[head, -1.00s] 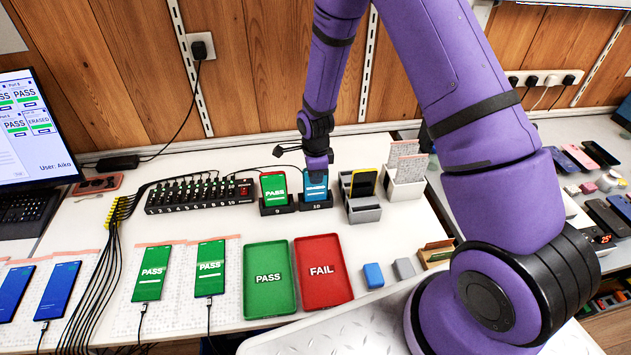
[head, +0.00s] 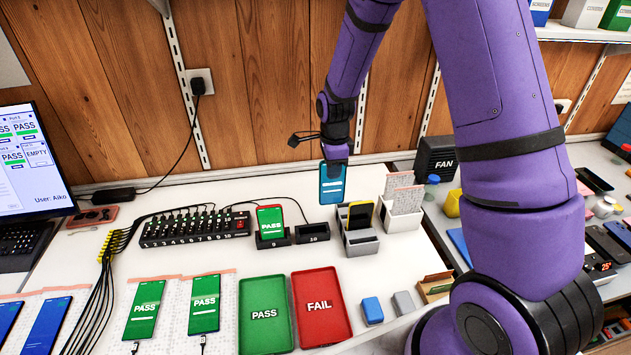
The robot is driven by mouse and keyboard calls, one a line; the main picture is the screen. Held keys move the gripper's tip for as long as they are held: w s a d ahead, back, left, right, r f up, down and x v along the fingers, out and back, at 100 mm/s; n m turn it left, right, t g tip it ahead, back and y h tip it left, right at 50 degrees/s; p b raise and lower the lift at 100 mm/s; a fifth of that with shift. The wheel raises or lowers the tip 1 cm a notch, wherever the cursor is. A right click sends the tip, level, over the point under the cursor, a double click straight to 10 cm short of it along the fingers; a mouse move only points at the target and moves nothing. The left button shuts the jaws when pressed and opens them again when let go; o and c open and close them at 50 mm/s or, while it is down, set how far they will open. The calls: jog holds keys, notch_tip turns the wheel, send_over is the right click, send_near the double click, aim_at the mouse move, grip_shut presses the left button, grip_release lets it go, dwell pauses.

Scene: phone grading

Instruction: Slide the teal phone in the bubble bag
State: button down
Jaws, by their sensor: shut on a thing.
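My gripper (head: 334,166) is shut on the teal phone (head: 332,188) by its top end. The phone hangs upright above the bench, screen towards me, apart from the dock numbered 10 (head: 312,234), which is empty. Several bubble bags lie flat at the left. One bubble bag (head: 226,325) lies under a green PASS phone (head: 204,303). Another lies under a second PASS phone (head: 145,309). Blue-screen phones (head: 47,328) lie on the bags at far left. I cannot tell which bag is meant for the teal phone.
Dock 9 (head: 272,244) holds a PASS phone. A green PASS tray (head: 263,341) and red FAIL tray (head: 341,336) lie empty in front. Cables (head: 97,300) run across the left.

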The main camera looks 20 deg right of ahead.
jog(key=s+d+r, duration=0.2)
jog(key=d+r, duration=0.1)
jog(key=d, duration=0.4)
jog(key=s+d+r, duration=0.2)
jog(key=s+d, duration=0.1)
jog(key=d, duration=0.5)
jog(key=s+d+r, duration=0.2)
jog(key=d+r, duration=0.1)
jog(key=d, duration=0.4)
jog(key=shift+w+d+f, duration=0.1)
jog(key=shift+d+f, duration=0.05)
jog(key=shift+f, duration=2)
jog(key=shift+f, duration=0.45)
jog(key=shift+f, duration=0.3)
jog(key=shift+f, duration=0.4)
jog(key=shift+f, duration=1.9)
jog(key=shift+f, duration=0.25)
jog(key=shift+f, duration=1.5)
